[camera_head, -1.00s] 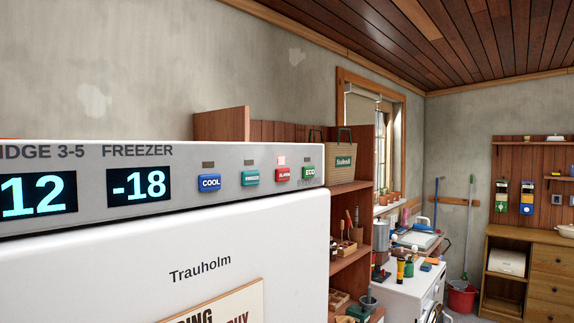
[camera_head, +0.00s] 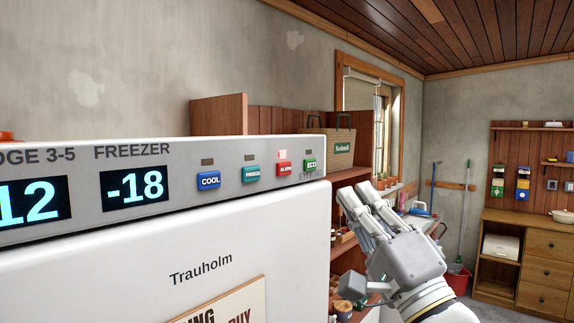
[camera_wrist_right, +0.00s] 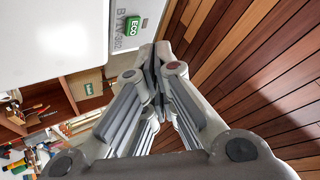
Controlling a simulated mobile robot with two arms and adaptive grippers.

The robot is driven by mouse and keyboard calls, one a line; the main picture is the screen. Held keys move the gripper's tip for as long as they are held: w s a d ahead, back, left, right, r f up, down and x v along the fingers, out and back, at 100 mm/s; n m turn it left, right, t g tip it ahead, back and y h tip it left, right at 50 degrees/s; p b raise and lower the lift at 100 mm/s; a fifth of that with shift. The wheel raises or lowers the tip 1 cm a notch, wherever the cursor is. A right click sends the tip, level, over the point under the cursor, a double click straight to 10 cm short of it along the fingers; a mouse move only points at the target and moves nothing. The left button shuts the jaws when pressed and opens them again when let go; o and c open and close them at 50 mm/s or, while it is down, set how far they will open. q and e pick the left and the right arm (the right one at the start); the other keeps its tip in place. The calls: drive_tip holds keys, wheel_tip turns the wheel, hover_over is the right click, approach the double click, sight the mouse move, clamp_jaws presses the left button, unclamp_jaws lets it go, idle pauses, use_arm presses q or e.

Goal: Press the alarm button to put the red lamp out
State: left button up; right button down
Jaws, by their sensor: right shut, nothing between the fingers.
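The red alarm button (camera_head: 284,168) is on the fridge's control panel (camera_head: 232,188), between the teal FREEZE button (camera_head: 251,174) and the green ECO button (camera_head: 310,165). The small lamp (camera_head: 282,154) above it is lit pinkish red. The lamps above the other buttons are dark. My right gripper (camera_head: 352,198) is shut and empty, to the right of the panel and a little lower, apart from it. In the right wrist view its fingers (camera_wrist_right: 155,65) point up, near the ECO button (camera_wrist_right: 134,25); the alarm button is not seen there. My left gripper is not in view.
The white fridge door (camera_head: 150,285) fills the lower left. The blue COOL button (camera_head: 208,180) is left of FREEZE. A wooden shelf (camera_head: 220,115) with a bag (camera_head: 340,147) stands behind the panel. Free air lies in front of the panel.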

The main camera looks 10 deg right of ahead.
sight(285, 169)
drive_tip(key=shift+t+y, duration=0.5)
drive_tip(key=shift+y, duration=0.1)
drive_tip(key=r, duration=0.1)
drive_tip(key=s+r, duration=0.2)
drive_tip(key=shift+s+a+r, duration=0.15)
drive_tip(key=shift+s+r, duration=0.1)
drive_tip(key=shift+r, duration=0.05)
drive_tip(key=shift+w, duration=0.15)
drive_tip(key=w+a, duration=0.5)
drive_tip(key=w, duration=0.1)
drive_tip(key=shift+w+a, duration=0.2)
drive_tip(key=shift+w, duration=0.2)
idle(0.6)
drive_tip(key=shift+w+a, duration=0.25)
drive_tip(key=shift+w, duration=0.05)
drive_tip(key=shift+w+a, duration=0.2)
drive_tip(key=shift+w, duration=0.1)
idle(0.9)
drive_tip(key=shift+s+d, duration=0.45)
drive_tip(key=shift+s, duration=0.15)
